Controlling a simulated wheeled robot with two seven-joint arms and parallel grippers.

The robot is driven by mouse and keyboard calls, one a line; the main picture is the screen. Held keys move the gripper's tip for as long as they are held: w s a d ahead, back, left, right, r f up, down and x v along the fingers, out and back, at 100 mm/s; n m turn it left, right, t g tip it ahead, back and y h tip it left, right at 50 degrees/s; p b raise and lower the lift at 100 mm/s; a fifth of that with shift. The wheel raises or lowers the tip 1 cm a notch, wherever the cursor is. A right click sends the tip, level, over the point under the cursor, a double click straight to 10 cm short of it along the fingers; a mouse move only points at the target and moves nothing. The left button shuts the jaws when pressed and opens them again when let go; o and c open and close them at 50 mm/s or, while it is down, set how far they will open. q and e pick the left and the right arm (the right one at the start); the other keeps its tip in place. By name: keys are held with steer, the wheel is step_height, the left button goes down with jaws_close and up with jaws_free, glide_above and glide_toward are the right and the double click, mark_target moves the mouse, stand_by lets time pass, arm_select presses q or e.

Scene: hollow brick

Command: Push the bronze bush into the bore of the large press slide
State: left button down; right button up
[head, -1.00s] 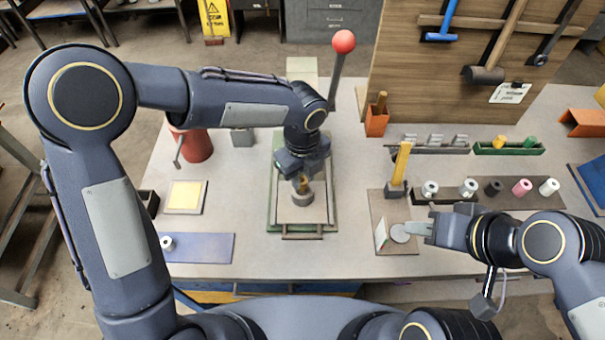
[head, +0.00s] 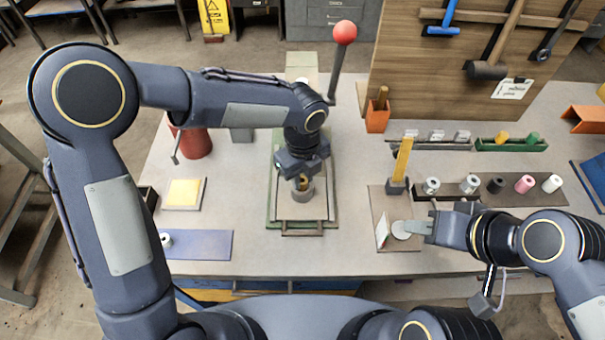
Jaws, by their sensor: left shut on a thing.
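My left gripper (head: 303,176) points down over the press base and is shut on the bronze bush (head: 303,184). The bush is small and golden, and the fingers partly hide it. It is upright at the top of a grey round part with a bore, which looks like the large press slide (head: 303,196), standing on the press plate (head: 300,211). I cannot tell how deep the bush sits in the bore. My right gripper (head: 418,228) is low over a brown mat at the right, beside a pale round disc (head: 401,230). Its finger opening cannot be made out.
The press lever with a red knob (head: 344,33) rises behind my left wrist. A yellow upright piece (head: 401,160) stands behind my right gripper. A row of small cylinders (head: 495,186) is at the right. A blue mat (head: 200,245) lies at the front left.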

arm_select(q)
steer(key=shift+f, duration=0.1)
steer(key=c, duration=1.1)
jaws_free()
steer(key=shift+r, duration=3.9)
steer(key=shift+a, duration=0.1)
